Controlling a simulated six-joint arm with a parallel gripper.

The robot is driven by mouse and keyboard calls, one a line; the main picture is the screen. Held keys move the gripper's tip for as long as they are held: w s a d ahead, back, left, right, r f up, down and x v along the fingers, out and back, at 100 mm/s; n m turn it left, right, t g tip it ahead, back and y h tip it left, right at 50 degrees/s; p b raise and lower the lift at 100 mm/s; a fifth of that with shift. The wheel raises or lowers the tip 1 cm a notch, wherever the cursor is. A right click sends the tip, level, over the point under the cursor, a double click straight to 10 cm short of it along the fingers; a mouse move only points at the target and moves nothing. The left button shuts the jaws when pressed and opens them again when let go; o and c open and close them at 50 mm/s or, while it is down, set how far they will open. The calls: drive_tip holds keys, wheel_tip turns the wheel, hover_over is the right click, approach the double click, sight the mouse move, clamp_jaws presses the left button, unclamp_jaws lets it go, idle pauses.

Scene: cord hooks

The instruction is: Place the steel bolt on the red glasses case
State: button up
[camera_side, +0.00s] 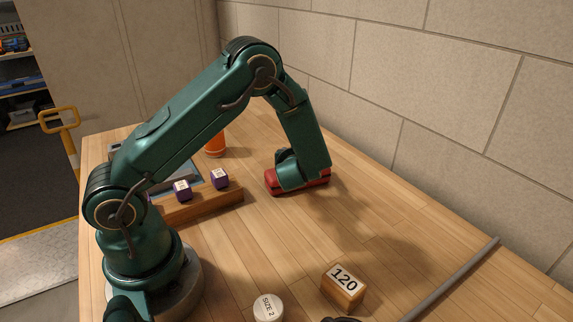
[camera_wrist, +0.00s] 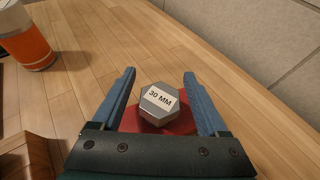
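The steel bolt (camera_wrist: 158,104) shows its hex head, labelled "30 MM", in the wrist view. It is over the red glasses case (camera_wrist: 187,124) and looks to be resting on it. My gripper (camera_wrist: 159,75) is open, with one blue finger on each side of the bolt and a visible gap to each. In the side view the red glasses case (camera_side: 313,184) lies on the table under the end of my arm. There my arm hides the bolt and the fingers.
An orange container (camera_side: 216,146) stands behind. A wooden holder (camera_side: 214,204) with purple cubes (camera_side: 220,178) is left of the case. A "120" block (camera_side: 343,288), a "SIZE 2" round piece (camera_side: 268,307) and a grey rod (camera_side: 455,277) are in front. A block wall (camera_side: 440,70) borders the right.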

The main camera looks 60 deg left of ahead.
drive_tip(key=shift+r, duration=0.15)
drive_tip(key=shift+s+d+r, duration=0.15)
drive_tip(key=shift+d+r, duration=0.05)
drive_tip(key=shift+d, duration=0.1)
drive_tip(key=v, duration=1.1)
drive_tip(key=s+r+n+g+h, duration=0.25)
drive_tip(key=s+n+g, duration=0.35)
drive_tip(key=s+n, duration=0.7)
drive_tip(key=s+d+r+n+t+h, duration=0.1)
drive_tip(key=d+r+n+t+h, duration=0.2)
drive_tip(key=d+n+h, duration=0.5)
drive_tip(key=d+r+n, duration=0.1)
drive_tip(key=n, duration=0.3)
drive_tip(key=shift+s+d, duration=0.15)
drive_tip(key=shift+d, duration=0.1)
